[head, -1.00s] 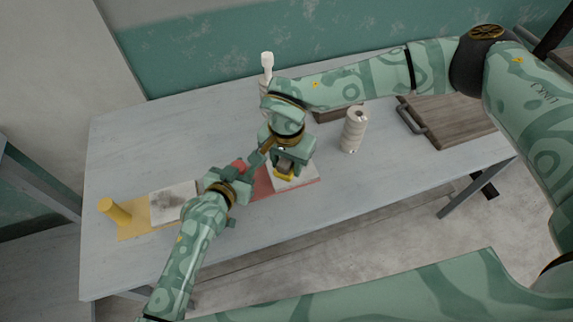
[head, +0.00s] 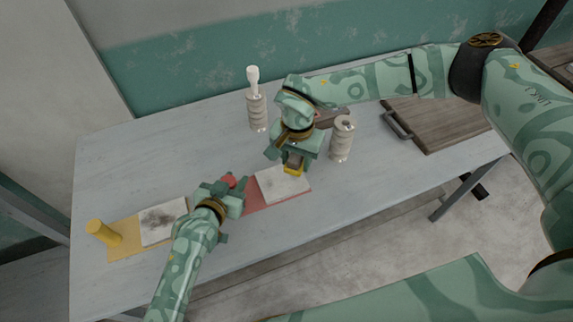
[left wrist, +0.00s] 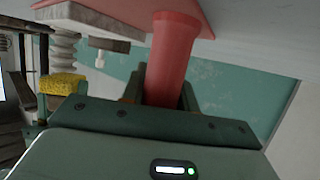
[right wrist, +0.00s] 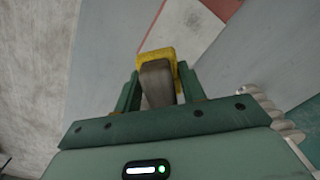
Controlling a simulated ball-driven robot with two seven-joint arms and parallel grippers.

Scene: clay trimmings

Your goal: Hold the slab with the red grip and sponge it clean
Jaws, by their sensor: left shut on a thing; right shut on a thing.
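The pale slab (head: 282,184) lies on a red board (head: 262,204) at the table's front; its top shows faint grey marks. It also shows in the left wrist view (left wrist: 95,22). My left gripper (head: 229,187) is shut on the board's upright red grip (left wrist: 173,55), at the slab's left. My right gripper (head: 294,160) is shut on the grey-brown handle of a yellow sponge (right wrist: 158,54), which also shows in the left wrist view (left wrist: 62,83).
A second slab with a dark smudge (head: 163,222) lies on a yellow board with a yellow grip (head: 104,233) at the left. Ribbed pale bottles stand behind (head: 257,110) and right (head: 342,138) of my right gripper. A wooden board (head: 440,120) lies far right.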

